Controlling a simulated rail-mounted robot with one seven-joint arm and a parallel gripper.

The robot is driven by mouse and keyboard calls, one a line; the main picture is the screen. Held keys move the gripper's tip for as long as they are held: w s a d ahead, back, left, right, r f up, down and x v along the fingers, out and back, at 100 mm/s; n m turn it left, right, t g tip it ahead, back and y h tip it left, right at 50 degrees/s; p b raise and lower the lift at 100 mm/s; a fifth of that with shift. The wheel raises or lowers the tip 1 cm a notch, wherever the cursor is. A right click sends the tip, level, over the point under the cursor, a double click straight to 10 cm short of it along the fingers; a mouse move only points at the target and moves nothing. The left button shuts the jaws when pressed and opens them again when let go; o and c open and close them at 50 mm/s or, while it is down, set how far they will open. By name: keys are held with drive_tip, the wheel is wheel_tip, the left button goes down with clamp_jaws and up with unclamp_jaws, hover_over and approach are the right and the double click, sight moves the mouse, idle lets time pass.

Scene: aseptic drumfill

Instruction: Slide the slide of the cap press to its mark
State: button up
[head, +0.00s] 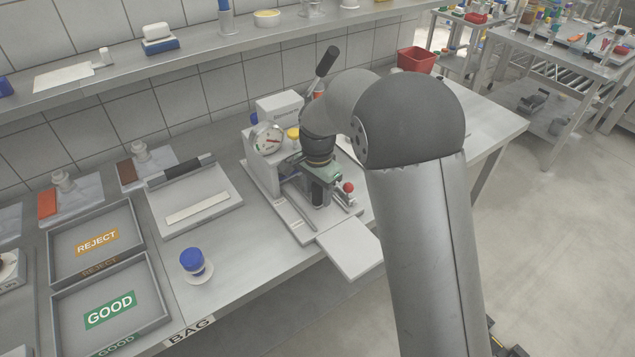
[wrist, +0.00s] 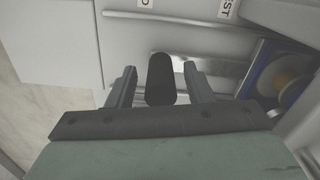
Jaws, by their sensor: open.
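The cap press (head: 272,120) stands on the bench in the middle of the head view. It is pale grey, with a round gauge and a long black-gripped lever. My gripper (head: 320,192) is over the press bed and hides part of it. In the wrist view my gripper (wrist: 159,72) is open, with one finger on each side of a dark, rounded upright handle (wrist: 160,82). A gap shows on both sides of the handle. It appears to be the handle of the slide. The mark cannot be made out; only cut-off label letters show nearby.
A red ball knob (head: 348,187) stands just right of my gripper. A pale plate (head: 350,248) juts from the front of the press.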

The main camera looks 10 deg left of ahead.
wheel_tip(320, 180, up, 17)
drive_tip(key=b, duration=0.1)
drive_tip(key=shift+r, duration=0.2)
